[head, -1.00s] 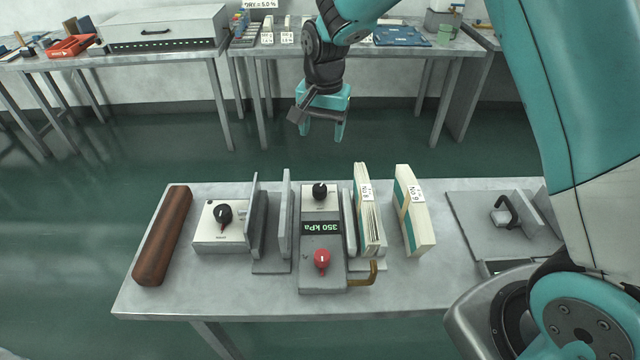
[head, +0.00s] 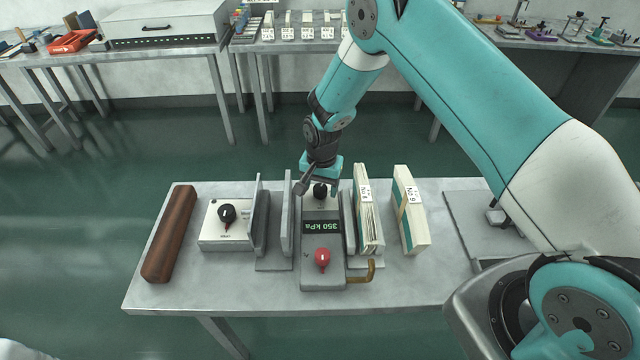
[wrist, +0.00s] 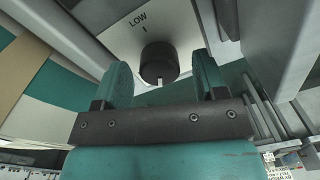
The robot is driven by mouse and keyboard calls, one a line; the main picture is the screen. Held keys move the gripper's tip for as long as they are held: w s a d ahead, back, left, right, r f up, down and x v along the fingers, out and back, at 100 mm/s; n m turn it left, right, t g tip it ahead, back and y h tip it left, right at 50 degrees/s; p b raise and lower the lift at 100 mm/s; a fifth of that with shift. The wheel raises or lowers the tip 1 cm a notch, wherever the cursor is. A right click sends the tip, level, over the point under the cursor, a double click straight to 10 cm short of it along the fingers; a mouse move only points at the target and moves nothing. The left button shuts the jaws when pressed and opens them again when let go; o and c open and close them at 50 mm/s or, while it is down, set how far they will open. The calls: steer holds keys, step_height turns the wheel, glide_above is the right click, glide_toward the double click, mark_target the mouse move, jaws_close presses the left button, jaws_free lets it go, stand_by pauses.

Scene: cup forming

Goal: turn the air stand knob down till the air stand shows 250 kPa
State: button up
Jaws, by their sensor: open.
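The air stand (head: 323,273) is a grey unit on the table, and its dark display (head: 322,227) shows 350 kPa, upside down in the head view. A black knob (head: 320,191) sits on the white panel at its far end; a red knob (head: 322,259) sits at its near end. My gripper (head: 319,184) is just above the black knob, open. In the wrist view the black knob (wrist: 159,62), with a white pointer mark and "LOW" printed beside it, shows between the two teal fingers (wrist: 163,76). I see no contact between fingers and knob.
Grey upright plates (head: 287,215) stand left of the air stand, and bound booklets (head: 368,212) stand close on its right. A white box (head: 217,237) with a black knob and a brown roller (head: 169,232) lie further left. A brass handle (head: 363,277) juts out at the front right.

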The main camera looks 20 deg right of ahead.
steer(key=shift+f, duration=0.25)
steer(key=c, duration=0.9)
steer(key=shift+n+b, duration=0.8)
steer(key=shift+n, duration=0.3)
steer(key=n+b, duration=0.1)
steer(key=n, duration=0.2)
steer(key=shift+f+n+b, duration=0.1)
steer(key=shift+n+b, duration=0.2)
steer(key=shift+b, duration=0.1)
steer(key=n+b, duration=0.2)
steer(key=n, duration=0.3)
steer(key=shift+w+a+n, duration=0.1)
steer(key=shift+n, duration=0.3)
